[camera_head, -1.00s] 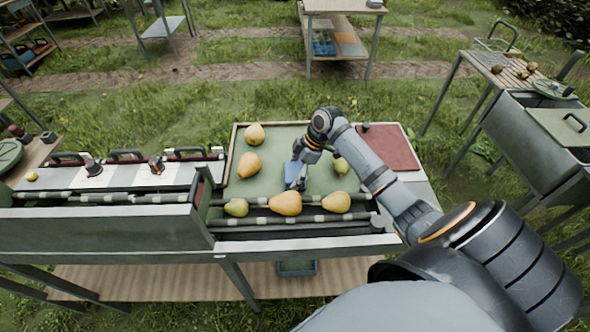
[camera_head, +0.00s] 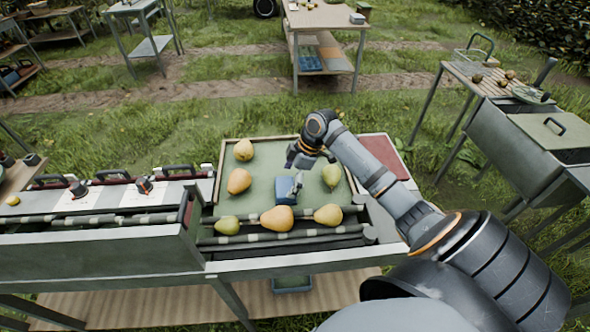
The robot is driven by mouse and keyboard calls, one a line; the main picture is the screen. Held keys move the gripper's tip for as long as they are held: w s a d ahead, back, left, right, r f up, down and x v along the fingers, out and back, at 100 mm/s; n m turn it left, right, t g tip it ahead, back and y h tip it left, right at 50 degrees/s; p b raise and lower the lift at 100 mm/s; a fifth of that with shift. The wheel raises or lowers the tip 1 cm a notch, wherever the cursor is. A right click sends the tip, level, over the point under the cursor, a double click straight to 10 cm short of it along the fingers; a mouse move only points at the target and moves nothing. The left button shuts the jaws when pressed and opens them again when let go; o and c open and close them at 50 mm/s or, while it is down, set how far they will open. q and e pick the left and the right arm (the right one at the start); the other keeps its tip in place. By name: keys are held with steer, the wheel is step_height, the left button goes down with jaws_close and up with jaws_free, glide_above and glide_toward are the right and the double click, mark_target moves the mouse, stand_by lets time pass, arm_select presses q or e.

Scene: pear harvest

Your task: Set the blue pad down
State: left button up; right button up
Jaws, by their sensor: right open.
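The blue pad (camera_head: 284,192) lies on the green surface of the sorting tray (camera_head: 262,166), between the pears and behind the front rollers. My right gripper (camera_head: 297,184) is open, just above and at the right side of the pad. Its fingers are small in view, and I cannot tell whether they still touch the pad. My left gripper is not in view.
Several pears lie around the pad, including a yellow pear (camera_head: 277,219) in front and a green pear (camera_head: 331,175) to the right. A dark red panel (camera_head: 384,156) is right of the tray. Green surface is free behind the pad.

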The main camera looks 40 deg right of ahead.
steer(key=v, duration=0.8)
steer(key=shift+r+b, duration=0.4)
steer(key=shift+b, duration=0.05)
steer(key=shift+s+d, duration=0.1)
